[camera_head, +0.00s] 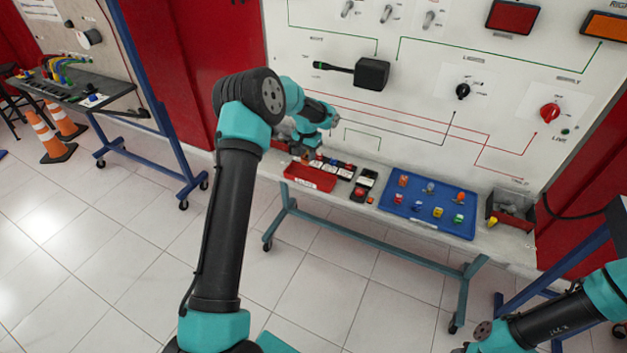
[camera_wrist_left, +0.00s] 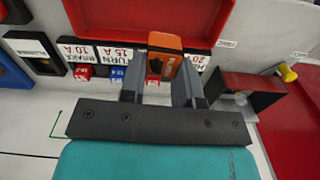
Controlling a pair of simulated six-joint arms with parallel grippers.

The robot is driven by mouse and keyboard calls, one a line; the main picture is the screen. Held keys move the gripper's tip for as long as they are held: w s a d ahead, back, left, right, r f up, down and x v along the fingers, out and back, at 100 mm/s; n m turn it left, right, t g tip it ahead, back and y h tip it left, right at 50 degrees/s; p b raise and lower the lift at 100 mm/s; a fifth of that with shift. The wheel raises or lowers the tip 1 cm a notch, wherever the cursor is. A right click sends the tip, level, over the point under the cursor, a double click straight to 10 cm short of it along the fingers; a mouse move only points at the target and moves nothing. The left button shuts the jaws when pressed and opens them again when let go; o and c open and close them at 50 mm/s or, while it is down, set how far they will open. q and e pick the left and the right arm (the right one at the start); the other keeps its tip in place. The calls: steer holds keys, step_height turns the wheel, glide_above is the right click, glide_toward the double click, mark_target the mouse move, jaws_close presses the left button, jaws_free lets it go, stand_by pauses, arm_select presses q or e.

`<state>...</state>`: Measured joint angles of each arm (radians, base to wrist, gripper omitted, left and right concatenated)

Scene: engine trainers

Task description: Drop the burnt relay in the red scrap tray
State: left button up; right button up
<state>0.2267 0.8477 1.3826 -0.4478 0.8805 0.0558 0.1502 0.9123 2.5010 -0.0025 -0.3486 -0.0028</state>
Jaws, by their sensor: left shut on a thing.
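The burnt relay (camera_wrist_left: 166,55), an orange block with a dark scorched patch, is held between the two fingers of my left gripper (camera_wrist_left: 163,72) in the left wrist view. The red scrap tray (camera_wrist_left: 103,18) lies just beyond it there, and the relay overlaps the tray's edge in the picture. In the head view the red scrap tray (camera_head: 311,182) sits at the left part of the bench ledge, with my left gripper (camera_head: 302,149) close above its back edge. Whether the relay is fully over the tray is hard to tell. My right gripper is not in view; only my right arm shows.
Labelled fuse slots (camera_wrist_left: 112,54) with red and blue fuses stand beside the tray. A blue tray (camera_head: 394,206) with several small parts lies farther right. The upright trainer panel (camera_head: 420,120) rises behind the ledge.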

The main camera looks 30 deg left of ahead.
arm_select(q)
steer(key=shift+f, duration=2.65)
steer(key=o, duration=1)
steer(key=shift+c, duration=0.2)
steer(key=shift+r, duration=0.1)
step_height(320, 180, up, 17)
steer(key=shift+r, duration=0.15)
